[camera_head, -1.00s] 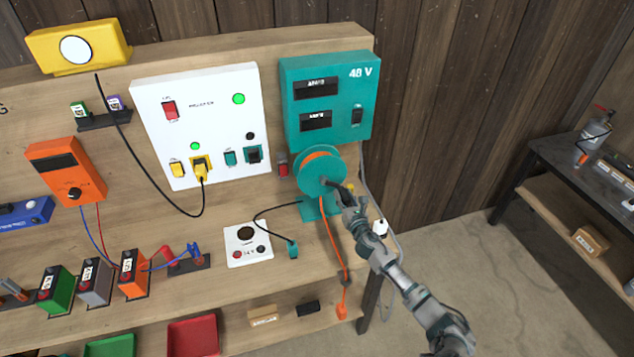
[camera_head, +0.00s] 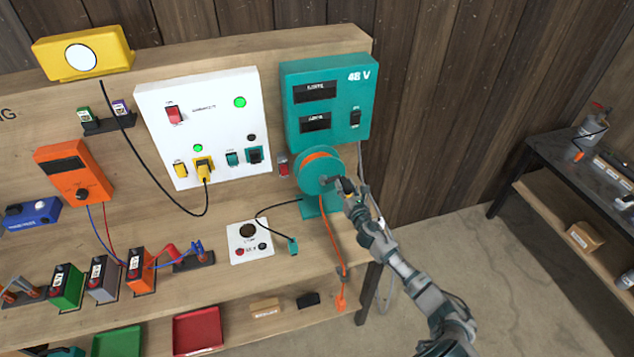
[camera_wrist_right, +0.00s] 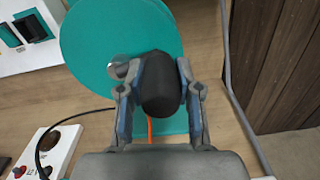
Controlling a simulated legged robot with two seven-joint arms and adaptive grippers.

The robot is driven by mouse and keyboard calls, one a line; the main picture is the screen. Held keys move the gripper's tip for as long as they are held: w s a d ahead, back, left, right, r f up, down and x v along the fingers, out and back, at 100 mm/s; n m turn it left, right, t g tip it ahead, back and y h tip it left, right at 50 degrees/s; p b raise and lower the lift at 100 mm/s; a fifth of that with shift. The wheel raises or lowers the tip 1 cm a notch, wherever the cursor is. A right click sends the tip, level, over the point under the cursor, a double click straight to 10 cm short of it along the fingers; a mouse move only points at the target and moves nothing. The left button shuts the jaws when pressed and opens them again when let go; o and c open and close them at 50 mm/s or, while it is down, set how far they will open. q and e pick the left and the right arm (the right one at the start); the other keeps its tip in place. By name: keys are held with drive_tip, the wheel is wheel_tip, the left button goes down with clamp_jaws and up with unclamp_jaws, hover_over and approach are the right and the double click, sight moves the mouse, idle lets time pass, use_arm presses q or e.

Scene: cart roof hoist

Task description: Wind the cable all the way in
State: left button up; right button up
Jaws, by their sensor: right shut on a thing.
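The teal cable reel (camera_head: 318,172) stands on the bench's right end, below the teal 48 V box. Orange cable (camera_head: 333,235) hangs from it over the bench front, with an orange plug (camera_head: 341,303) at its low end. My right gripper (camera_head: 352,190) is at the front of the reel, shut on the black crank knob. In the right wrist view the knob (camera_wrist_right: 160,85) sits between both fingers, in front of the teal reel disc (camera_wrist_right: 95,45). My left gripper is not in view.
The teal 48 V box (camera_head: 330,100) and white panel (camera_head: 195,125) are on the backboard. A small white socket plate (camera_head: 238,254) and black lead with teal plug (camera_head: 292,246) lie left of the reel. A dark side table (camera_head: 570,165) stands at right.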

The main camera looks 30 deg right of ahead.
drive_tip(key=shift+w+a+r+p, duration=0.1)
drive_tip(key=shift+a+r+p, duration=0.2)
drive_tip(key=shift+r, duration=0.35)
drive_tip(key=shift+a+r+p, duration=0.2)
drive_tip(key=shift+r+p, duration=0.05)
drive_tip(key=shift+r, duration=0.35)
drive_tip(key=shift+f, duration=0.1)
drive_tip(key=shift+a, duration=0.25)
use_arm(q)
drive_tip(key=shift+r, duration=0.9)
use_arm(e)
drive_tip(key=a, duration=0.1)
drive_tip(key=a+r, duration=0.1)
drive_tip(key=a, duration=0.1)
drive_tip(key=shift+w+a+r, duration=0.2)
drive_tip(key=shift+w+r, duration=0.05)
drive_tip(key=shift+w, duration=0.1)
